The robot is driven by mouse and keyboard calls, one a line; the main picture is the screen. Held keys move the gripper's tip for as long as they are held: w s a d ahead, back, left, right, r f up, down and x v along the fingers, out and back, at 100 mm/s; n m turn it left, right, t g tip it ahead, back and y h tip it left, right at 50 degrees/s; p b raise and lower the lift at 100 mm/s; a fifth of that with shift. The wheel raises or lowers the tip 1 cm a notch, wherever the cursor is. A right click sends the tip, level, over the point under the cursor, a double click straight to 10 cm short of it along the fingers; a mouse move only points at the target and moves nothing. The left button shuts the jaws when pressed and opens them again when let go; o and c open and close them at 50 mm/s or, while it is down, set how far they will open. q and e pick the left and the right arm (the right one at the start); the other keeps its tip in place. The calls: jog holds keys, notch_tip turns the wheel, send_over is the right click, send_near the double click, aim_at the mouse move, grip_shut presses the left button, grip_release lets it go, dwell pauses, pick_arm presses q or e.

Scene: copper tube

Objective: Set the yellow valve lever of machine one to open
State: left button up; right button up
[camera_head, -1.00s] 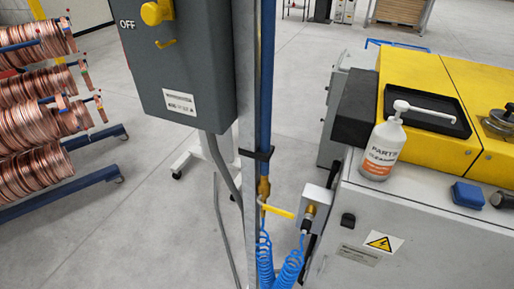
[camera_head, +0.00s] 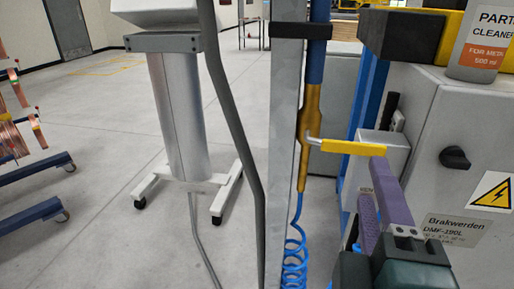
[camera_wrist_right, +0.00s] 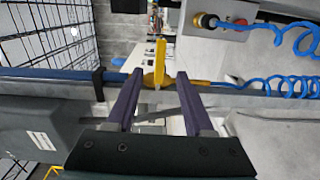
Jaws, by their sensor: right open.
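The yellow valve lever (camera_head: 353,147) sticks out to the right, roughly square to the upright pipe, from the brass valve (camera_head: 309,140). My right gripper (camera_head: 371,182) is open, with its purple fingers just below and right of the lever's free end in the head view. In the right wrist view the lever (camera_wrist_right: 160,62) shows between the open fingertips (camera_wrist_right: 159,75), with a gap on both sides. I cannot tell how far it reaches in between them, and no contact shows. My left gripper is not in view.
A grey post (camera_head: 284,130) stands beside the blue pipe (camera_head: 317,50). A coiled blue hose (camera_head: 294,262) hangs below the valve. A grey machine cabinet (camera_head: 435,110) with a black knob (camera_head: 455,158) stands close on the right, a cleaner bottle (camera_head: 482,40) on top.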

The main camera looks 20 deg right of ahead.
aim_at(359, 150)
pick_arm(q)
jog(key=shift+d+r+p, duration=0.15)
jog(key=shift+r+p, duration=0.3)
jog(key=shift+p, duration=0.3)
pick_arm(e)
jog(key=x, duration=1)
jog(key=shift+a, duration=0.2)
grip_shut()
dwell(0.3)
